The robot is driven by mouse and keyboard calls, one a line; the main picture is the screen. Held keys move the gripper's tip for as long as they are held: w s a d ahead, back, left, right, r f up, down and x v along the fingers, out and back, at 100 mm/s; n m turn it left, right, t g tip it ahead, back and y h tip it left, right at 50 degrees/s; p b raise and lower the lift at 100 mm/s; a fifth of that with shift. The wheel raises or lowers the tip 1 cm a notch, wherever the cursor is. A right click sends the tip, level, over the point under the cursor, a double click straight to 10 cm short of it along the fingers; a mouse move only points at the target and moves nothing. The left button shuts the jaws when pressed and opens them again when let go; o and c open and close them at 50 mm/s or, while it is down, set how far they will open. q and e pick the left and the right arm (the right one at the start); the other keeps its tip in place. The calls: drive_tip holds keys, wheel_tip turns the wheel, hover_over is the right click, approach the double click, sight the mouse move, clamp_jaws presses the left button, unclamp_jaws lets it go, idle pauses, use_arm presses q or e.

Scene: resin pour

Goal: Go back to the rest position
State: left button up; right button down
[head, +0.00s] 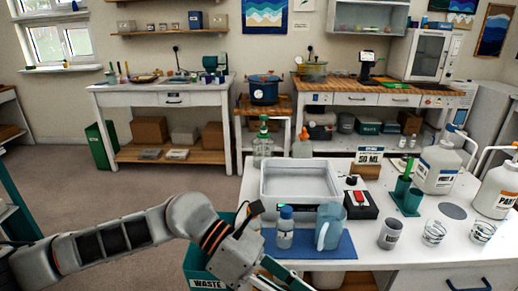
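My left arm comes in from the left, low across the picture. Its gripper (280,279) hangs at the bottom edge, in front of the white table (400,235). Its fingertips are cut off by the frame, so whether it is open or shut does not show. No held thing is visible there. On the blue mat (340,248) a small blue-capped bottle (285,230) and a blue-grey jug (330,226) stand upright, just beyond the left gripper.
A white tray (300,199), a black box with a red switch (360,206), cups (390,235) and large pump bottles (437,167) crowd the table. A waste bin (200,265) stands at its left, close to my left arm. Open floor (90,205) lies farther left.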

use_arm(q)
drive_tip(key=d+r+n+h, duration=0.4)
drive_tip(key=r+n+h, duration=0.2)
drive_tip(key=w+a+r+n+t+h+p, duration=0.2)
drive_tip(key=w+n+t+h, duration=0.2)
drive_tip(key=n+t, duration=0.4)
drive_tip(key=w+a+f+n+t+y, duration=0.8)
drive_tip(key=a+f+n+t, duration=0.4)
drive_tip(key=n, duration=0.9)
drive_tip(key=s+a+f+n+t+y+p, duration=0.1)
drive_tip(key=a+f+n+y, duration=0.25)
drive_tip(key=f, duration=0.25)
drive_tip(key=s+a+f+n+y+p, duration=0.1)
drive_tip(key=s+a+f+n+y, duration=0.1)
drive_tip(key=a+f+n+y, duration=0.25)
drive_tip(key=s+a+f+n+g+y, duration=0.1)
drive_tip(key=s+a+f+n+g, duration=0.1)
drive_tip(key=s+a+f, duration=0.3)
drive_tip(key=s+a+f+n+g+y, duration=0.2)
drive_tip(key=s+a+f+n, duration=0.2)
drive_tip(key=s+f, duration=0.4)
wheel_tip(320, 180, down, 4)
drive_tip(key=shift+s+a+f+n+g, duration=0.1)
drive_tip(key=shift+s+a+n+g, duration=0.2)
drive_tip(key=shift+a+n+g, duration=0.15)
use_arm(e)
drive_tip(key=shift+s+a+r, duration=0.25)
drive_tip(key=shift+r, duration=0.4)
drive_tip(key=shift+s+a+r, duration=0.25)
drive_tip(key=shift+r, duration=0.35)
